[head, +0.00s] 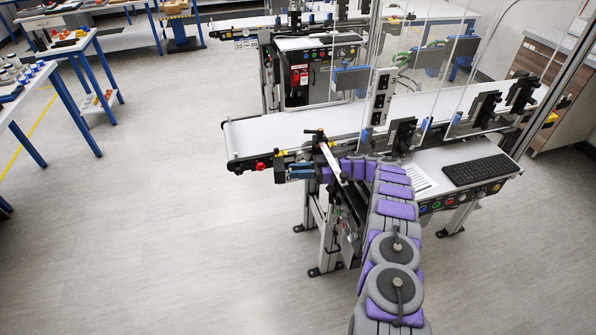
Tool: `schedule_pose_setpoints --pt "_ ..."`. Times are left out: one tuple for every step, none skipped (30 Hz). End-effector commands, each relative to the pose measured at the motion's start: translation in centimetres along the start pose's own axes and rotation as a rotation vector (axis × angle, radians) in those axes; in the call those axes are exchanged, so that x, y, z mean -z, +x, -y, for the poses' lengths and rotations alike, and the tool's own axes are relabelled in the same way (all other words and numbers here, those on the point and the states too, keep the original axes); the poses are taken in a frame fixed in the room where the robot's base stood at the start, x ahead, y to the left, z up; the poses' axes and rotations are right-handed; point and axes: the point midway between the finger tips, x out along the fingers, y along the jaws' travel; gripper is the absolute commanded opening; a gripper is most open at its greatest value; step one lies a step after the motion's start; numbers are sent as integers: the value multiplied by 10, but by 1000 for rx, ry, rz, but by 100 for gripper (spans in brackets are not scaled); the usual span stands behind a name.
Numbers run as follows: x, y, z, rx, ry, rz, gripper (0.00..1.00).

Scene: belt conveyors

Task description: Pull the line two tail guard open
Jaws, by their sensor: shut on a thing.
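The near conveyor has a white belt (290,122) with its rounded tail end at the left. My arm reaches up from the bottom and bends left at the near side of this conveyor. My gripper (299,171), with dark and blue parts, is shut at the belt's near side, close to the tail end. What it holds is small and mostly hidden, at the place of the tail guard. A slanted light metal bar (333,160) with a black top stands beside the gripper. I cannot tell how far the guard is open.
A red knob (260,166) sits on the conveyor side left of the gripper. A keyboard (476,170) and a button panel lie right of my arm. Another conveyor line (315,42) stands behind. Blue-legged tables (75,85) are at the left. The floor (150,240) at left front is clear.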

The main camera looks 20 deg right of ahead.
Motion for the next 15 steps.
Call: schedule_pose_setpoints --pt "2 2 0 4 -2 -3 0" --pt "2 2 0 4 -2 -4 0" --pt "2 2 0 4 -2 -4 0" --pt "2 2 0 4 -2 -5 27" --pt "2 1 -1 4 -2 -5 30" --pt "2 1 -1 3 -2 -5 34" --pt "1 1 -1 3 -1 -5 37" --pt "1 0 -1 3 -1 -5 40" --pt "1 0 -1 2 0 -5 44" --pt "0 0 -1 2 0 -6 46" --pt "0 -1 -1 2 0 -6 49" --pt "0 -1 -1 1 0 -6 49" --pt "0 -1 -1 1 0 -6 49" --pt "0 -2 -2 1 1 -6 49" --pt "0 -2 -2 1 1 -6 49"
